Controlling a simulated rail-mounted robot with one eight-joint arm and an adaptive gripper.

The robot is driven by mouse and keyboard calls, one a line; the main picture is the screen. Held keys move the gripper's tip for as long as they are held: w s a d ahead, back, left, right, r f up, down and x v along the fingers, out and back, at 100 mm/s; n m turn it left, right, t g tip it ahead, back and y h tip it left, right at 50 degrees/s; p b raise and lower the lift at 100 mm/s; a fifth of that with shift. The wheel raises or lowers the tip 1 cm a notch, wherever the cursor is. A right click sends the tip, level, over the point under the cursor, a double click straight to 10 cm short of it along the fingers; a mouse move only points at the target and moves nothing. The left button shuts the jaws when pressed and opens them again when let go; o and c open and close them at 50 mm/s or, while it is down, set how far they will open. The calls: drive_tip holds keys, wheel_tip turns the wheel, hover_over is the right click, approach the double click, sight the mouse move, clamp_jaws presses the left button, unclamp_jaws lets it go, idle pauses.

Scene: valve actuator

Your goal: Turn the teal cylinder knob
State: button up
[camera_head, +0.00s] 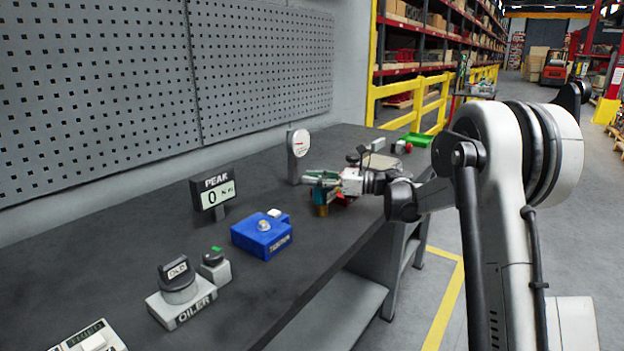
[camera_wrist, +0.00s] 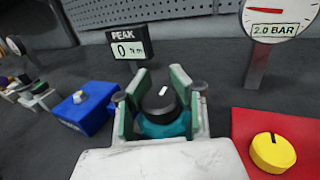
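The teal cylinder knob (camera_wrist: 163,130) has a dark top with a white mark. In the wrist view it sits between the two green-padded fingers of my gripper (camera_wrist: 160,80), one finger on each side. The pads lie close along its sides, but I cannot tell whether both press on it. The lower part of the knob is hidden by my gripper's body. In the head view my gripper (camera_head: 322,179) is low over the bench, with only a small teal patch showing below it.
A PEAK display (camera_head: 213,196) reads 0. A blue box (camera_head: 262,236) with a knob and the OILER unit (camera_head: 181,297) stand nearer on the bench. A round gauge (camera_wrist: 277,18) reads 2.0 BAR, behind a yellow knob (camera_wrist: 273,152) on a red base (camera_wrist: 247,122).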

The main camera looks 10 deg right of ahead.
drive_tip(key=shift+o, duration=1.3)
drive_tip(key=shift+a, duration=0.1)
drive_tip(key=v, duration=1.2)
